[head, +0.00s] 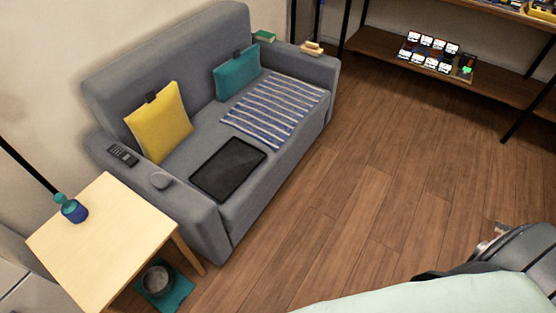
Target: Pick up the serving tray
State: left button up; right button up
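A flat, dark rectangular tray (228,168), which looks like the serving tray, lies on the near part of the grey sofa's seat (190,158). Its top is bare and its whole outline shows. It is near the front edge of the seat, apart from the yellow cushion. Neither of my grippers can be made out in the head view. Parts of my own body show at the bottom right, far from the tray.
Yellow (160,122) and teal (237,74) cushions and a striped cloth (275,108) are on the sofa. A remote (123,155) lies on its near arm. A wooden side table (115,235) stands at the left. The floor before the sofa (350,200) is clear.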

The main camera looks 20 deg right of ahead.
aim_at(220, 175)
jog(key=z, duration=0.25)
jog(key=i+l+u, duration=0.1)
jog(key=l, duration=0.25)
jog(key=i+l, duration=0.3)
jog(key=i+l+u, duration=0.15)
jog(key=l, duration=0.2)
jog(key=i+l, duration=0.2)
jog(key=l, duration=0.2)
jog(key=u, duration=0.05)
